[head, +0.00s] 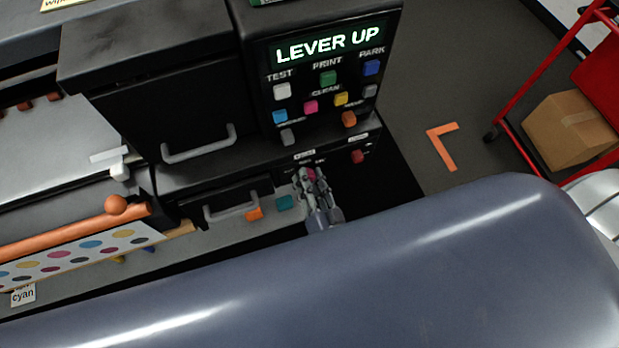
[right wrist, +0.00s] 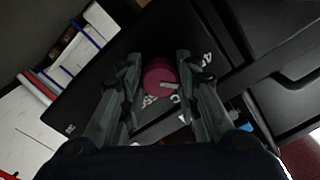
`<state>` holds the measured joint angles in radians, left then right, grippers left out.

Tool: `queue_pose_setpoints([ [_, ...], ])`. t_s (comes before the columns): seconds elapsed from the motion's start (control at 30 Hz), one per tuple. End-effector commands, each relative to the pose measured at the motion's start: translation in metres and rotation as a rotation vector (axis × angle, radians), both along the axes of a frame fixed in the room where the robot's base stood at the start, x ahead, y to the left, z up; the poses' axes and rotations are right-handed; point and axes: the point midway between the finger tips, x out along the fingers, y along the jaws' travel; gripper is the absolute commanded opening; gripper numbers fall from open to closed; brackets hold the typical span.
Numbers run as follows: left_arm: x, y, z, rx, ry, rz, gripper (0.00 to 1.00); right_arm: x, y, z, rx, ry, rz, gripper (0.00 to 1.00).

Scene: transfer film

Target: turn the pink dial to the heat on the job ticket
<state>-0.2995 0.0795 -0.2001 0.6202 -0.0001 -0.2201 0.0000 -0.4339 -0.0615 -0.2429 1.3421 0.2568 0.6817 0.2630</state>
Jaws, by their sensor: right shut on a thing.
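The pink dial (right wrist: 158,72) is on the black machine front, between the two fingers of my right gripper (right wrist: 156,68) in the right wrist view. The fingers are shut on its sides. A pale pointer mark on the dial points right and slightly down, and white numbers sit around it, partly hidden. In the head view the dial (head: 311,172) is a small pink patch between the fingertips of my right gripper (head: 309,176). I cannot make out a heat on any job ticket. My left gripper is not in view.
The machine's panel (head: 325,80) shows "LEVER UP" above several coloured buttons. A red knob (head: 357,156) is right of the dial. A drawer handle (head: 232,207), orange block (head: 254,213) and teal block (head: 284,202) are to its left. A red cart (head: 592,95) carries a cardboard box (head: 572,130).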

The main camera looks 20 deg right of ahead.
Motion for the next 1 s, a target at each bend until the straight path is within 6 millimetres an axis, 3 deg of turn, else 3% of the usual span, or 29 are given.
queue_pose_setpoints([
  [0.5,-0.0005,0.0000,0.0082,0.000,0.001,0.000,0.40,-0.0005,-0.0002,-0.0008,-0.323,-0.009,0.000,0.06],
  [1.0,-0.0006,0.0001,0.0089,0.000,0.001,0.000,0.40,-0.0006,0.0001,-0.0013,-0.378,-0.010,0.002,0.06],
])
